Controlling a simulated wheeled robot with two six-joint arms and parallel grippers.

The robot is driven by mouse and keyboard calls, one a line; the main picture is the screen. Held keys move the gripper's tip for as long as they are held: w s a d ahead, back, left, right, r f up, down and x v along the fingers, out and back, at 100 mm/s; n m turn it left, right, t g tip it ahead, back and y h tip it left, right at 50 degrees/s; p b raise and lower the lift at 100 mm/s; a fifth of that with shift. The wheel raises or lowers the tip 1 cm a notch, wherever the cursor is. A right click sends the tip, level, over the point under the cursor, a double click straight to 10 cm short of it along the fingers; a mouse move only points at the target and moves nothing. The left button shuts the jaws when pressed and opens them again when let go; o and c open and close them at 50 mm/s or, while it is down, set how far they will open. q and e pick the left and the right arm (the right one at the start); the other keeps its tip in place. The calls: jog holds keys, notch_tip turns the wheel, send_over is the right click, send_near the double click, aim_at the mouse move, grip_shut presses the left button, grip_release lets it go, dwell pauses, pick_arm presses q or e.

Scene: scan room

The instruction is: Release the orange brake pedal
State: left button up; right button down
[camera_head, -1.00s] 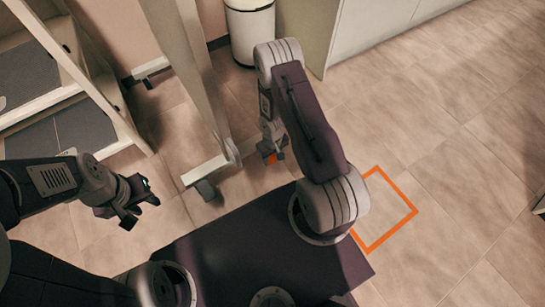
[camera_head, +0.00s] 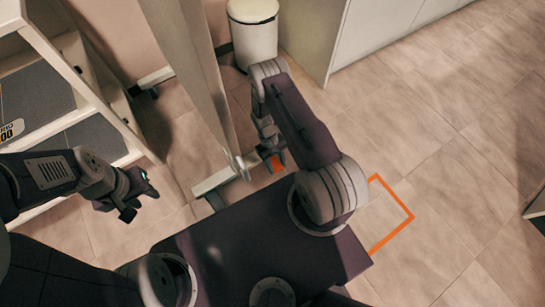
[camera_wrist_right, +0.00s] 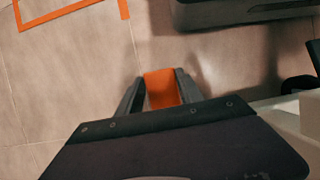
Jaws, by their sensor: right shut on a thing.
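The orange brake pedal (camera_wrist_right: 162,88) sits between the two dark fingers of my right gripper (camera_wrist_right: 160,90) in the right wrist view. The fingers are shut on it from both sides. In the head view the pedal (camera_head: 276,162) is a small orange patch at my right gripper (camera_head: 273,157), beside the foot of a pale upright stand (camera_head: 192,70). Whether the pedal is pressed or raised cannot be told. My left gripper (camera_head: 136,198) is apart from the pedal, over the floor at the left, with its fingers apart and nothing between them.
A shelf unit (camera_head: 115,112) stands at the left. A white bin (camera_head: 253,32) and a pale cabinet (camera_head: 375,35) are at the back. An orange outline (camera_head: 402,230) marks the floor at the right, where the tiles are clear. The stand's foot (camera_head: 215,180) is close to my base.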

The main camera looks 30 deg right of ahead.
jog(key=shift+w+d+f+b, duration=0.1)
jog(key=shift+w+b, duration=0.1)
jog(key=shift+b, duration=0.1)
jog(key=shift+r+g+b, duration=0.35)
jog(key=shift+g+b, duration=0.1)
jog(key=shift+g, duration=0.15)
jog(key=c, duration=0.8)
grip_release()
jog(key=shift+o, duration=0.2)
jog(key=shift+r, duration=0.1)
jog(key=p+v, duration=0.4)
jog(key=v, duration=0.5)
jog(key=shift+p, duration=0.35)
